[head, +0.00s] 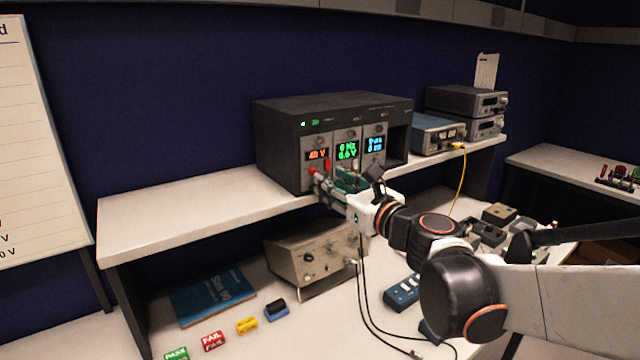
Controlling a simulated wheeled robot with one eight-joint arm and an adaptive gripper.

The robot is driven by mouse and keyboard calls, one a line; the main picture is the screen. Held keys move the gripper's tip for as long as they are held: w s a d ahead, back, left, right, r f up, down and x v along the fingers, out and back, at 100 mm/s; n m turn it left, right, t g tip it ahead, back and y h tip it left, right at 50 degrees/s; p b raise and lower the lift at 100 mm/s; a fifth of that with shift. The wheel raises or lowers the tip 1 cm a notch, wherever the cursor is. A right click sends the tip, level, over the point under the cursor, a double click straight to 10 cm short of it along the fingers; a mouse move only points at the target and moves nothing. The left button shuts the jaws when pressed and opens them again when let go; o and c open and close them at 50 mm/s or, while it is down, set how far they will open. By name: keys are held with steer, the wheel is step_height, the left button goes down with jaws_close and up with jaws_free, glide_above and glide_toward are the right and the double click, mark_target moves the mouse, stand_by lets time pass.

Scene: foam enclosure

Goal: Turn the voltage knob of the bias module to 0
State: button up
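A dark instrument rack (335,105) stands on the white shelf with three lit modules in its front. The left module (318,141) has an orange display (317,154) that appears to read 40 V. The middle module (347,138) shows green digits and the right module (375,133) shows blue digits. I cannot read which one is labelled bias. My gripper (316,174) is at the lower front of the left module, at or very near a red part there. The gripper covers most of the modules' lower fronts, so the knobs there are hidden. Whether its fingers are closed is too small to tell.
The white shelf (190,208) is clear left of the rack. Grey and blue instruments (438,134) stand right of it, with a yellow cable (461,185). Below are a beige instrument (312,258), a blue book (212,296), small coloured blocks (247,325) and black cables.

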mark_target(314, 172)
steer(key=b+x, duration=0.1)
steer(key=x, duration=0.4)
jaws_close()
